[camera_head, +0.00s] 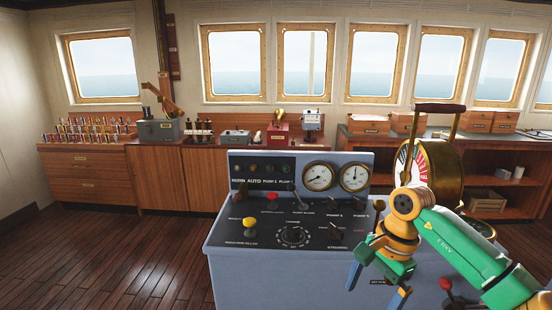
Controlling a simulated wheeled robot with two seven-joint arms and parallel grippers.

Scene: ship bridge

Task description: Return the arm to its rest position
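My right arm, green and orange, comes in from the lower right. Its gripper (375,292) hangs in front of the right part of the grey-blue control console (232,268), pointing down. Its two blue fingers are spread apart with nothing visible between them. The arm hides part of the console's right side. My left gripper is not in view.
A brass telegraph (445,168) with a dark handle stands right behind my arm. Wooden cabinets (160,180) line the back wall. The floor (110,260) at left is clear.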

